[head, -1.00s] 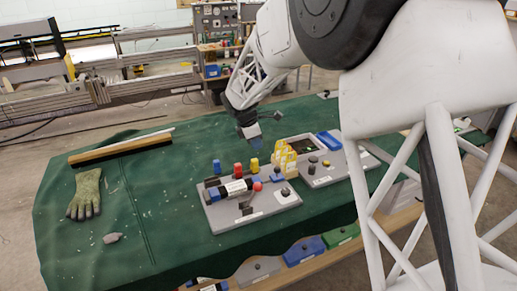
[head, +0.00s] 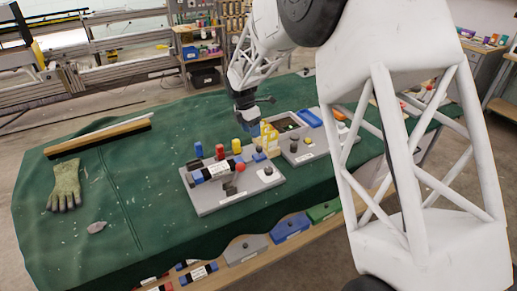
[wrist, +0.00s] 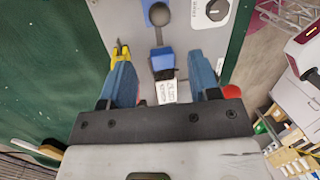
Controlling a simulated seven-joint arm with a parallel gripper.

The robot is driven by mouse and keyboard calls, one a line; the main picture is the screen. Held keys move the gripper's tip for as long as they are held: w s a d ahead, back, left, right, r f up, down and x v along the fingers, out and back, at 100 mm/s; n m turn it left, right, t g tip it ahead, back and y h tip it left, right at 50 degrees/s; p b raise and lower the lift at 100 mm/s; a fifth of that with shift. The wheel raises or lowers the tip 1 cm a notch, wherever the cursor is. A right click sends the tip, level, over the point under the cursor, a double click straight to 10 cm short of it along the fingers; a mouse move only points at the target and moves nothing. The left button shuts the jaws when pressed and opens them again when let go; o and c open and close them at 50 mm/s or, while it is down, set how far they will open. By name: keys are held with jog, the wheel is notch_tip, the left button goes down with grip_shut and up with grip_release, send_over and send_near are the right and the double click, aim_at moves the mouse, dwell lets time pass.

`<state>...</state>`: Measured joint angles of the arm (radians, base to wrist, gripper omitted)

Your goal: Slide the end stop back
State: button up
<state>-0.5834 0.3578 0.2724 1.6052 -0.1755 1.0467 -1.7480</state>
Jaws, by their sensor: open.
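A grey fixture board (head: 210,205) lies on the green-covered table. A small blue block (head: 258,157), possibly the end stop, sits near its back right. In the wrist view the blue block (wrist: 162,60) lies ahead between the fingers, with a dark part and a white labelled piece (wrist: 166,92) on its near side. A grey ball-ended lever (wrist: 159,15) is beyond it. My gripper (head: 255,130) is above the board's back right; its two blue fingers (wrist: 163,82) are apart and empty. Contact with the block cannot be told.
A yellow rack (head: 269,138) stands close to my gripper. A glove (head: 65,185) lies left; the cloth between is mostly clear.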

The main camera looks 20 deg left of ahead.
aim_at(259, 149)
jog(key=shift+w+d+f+n+g+y, duration=0.3)
jog(key=shift+w+d+f+n+g, duration=0.1)
jog(key=shift+w+d+f+n, duration=0.4)
jog(key=shift+s+d+f, duration=0.1)
jog(key=shift+f, duration=0.1)
jog(key=shift+s+d+f, duration=0.15)
jog(key=shift+d+f, duration=0.05)
jog(key=shift+f, duration=1.05)
jog(key=shift+s+d+f, duration=0.1)
jog(key=shift+d+f, duration=0.1)
jog(key=shift+f, duration=1)
jog(key=shift+s+d+f, duration=0.15)
jog(key=shift+d+f, duration=0.05)
jog(key=shift+f, duration=1.05)
